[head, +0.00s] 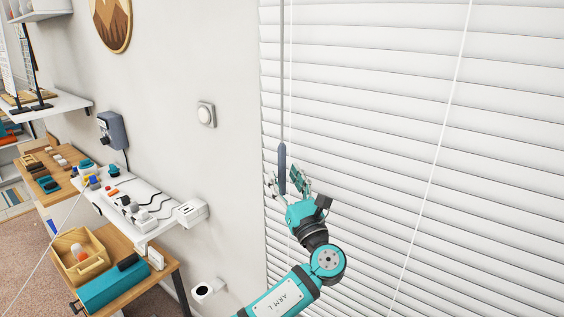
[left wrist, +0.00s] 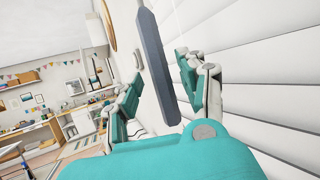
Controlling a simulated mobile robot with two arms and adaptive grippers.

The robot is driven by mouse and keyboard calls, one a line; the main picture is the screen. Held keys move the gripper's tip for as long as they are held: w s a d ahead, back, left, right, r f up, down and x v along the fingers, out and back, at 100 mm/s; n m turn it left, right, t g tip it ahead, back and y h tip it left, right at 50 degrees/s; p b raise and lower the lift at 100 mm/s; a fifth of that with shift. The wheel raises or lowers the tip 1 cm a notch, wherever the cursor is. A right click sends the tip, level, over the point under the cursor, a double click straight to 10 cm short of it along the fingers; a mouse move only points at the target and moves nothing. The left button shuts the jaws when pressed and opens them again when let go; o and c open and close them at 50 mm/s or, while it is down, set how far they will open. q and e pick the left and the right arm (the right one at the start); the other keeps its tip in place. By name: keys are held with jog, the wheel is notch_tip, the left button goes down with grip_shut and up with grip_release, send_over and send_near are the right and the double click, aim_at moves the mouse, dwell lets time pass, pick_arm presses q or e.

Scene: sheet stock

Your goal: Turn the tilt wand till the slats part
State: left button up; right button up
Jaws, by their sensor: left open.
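The tilt wand (head: 282,168) hangs along the left part of the blind, a thin grey rod with a thicker dark blue-grey handle at its lower end. The white slats (head: 380,130) lie shut, overlapping one another. My left gripper (head: 285,178) is open at the handle, with a finger to each side of it in the head view. In the left wrist view the handle (left wrist: 158,70) runs between the two teal-padded fingers, with gaps visible beside it. My right gripper is not in view.
A white shelf (head: 150,226) with power strips and cables juts from the wall at left. Below it a wooden table (head: 165,268) holds a wooden bin (head: 66,262) and a teal box (head: 108,290). Thin white cords hang before the blind. The wall beside the blind is mostly clear.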

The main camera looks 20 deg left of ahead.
pick_arm(q)
jog(key=shift+p+x, duration=0.3)
jog(key=shift+x, duration=0.95)
grip_shut()
